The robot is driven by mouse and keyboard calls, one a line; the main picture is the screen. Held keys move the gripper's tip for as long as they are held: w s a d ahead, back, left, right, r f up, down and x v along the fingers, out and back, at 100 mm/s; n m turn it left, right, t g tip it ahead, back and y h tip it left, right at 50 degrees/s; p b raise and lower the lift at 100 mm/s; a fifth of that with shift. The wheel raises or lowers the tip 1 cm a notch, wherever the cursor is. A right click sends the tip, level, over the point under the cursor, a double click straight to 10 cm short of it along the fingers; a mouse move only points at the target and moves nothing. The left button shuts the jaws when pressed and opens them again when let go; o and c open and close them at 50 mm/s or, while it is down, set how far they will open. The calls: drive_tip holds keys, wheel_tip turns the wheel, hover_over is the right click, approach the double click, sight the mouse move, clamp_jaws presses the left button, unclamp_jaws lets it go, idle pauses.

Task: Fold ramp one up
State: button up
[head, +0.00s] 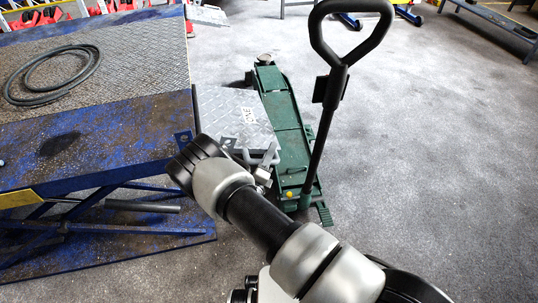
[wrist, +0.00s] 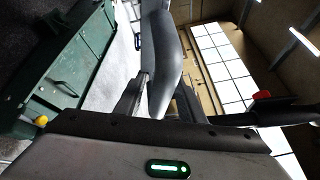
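Ramp one (head: 232,112) is a grey chequer-plate panel with a white "ONE" label. In the head view it lies sloping between the blue platform and the green trolley jack (head: 285,118). A grey bar stands out at its near end. My gripper (head: 264,172) is at that near end, partly hidden by my own wrist. In the wrist view a thick grey curved bar (wrist: 164,60) runs between the two fingers of my gripper (wrist: 163,82). The gaps beside the bar look small; whether the fingers press on it is not clear.
The blue platform (head: 95,138) with a coiled black hose (head: 52,76) is on the left. The jack's upright black handle (head: 327,120) stands close right of my gripper. The grey floor (head: 440,150) on the right is clear.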

drive_tip(key=shift+w, duration=0.15)
drive_tip(key=c, duration=0.9)
drive_tip(key=shift+d, duration=0.1)
clamp_jaws()
drive_tip(key=shift+r, duration=0.15)
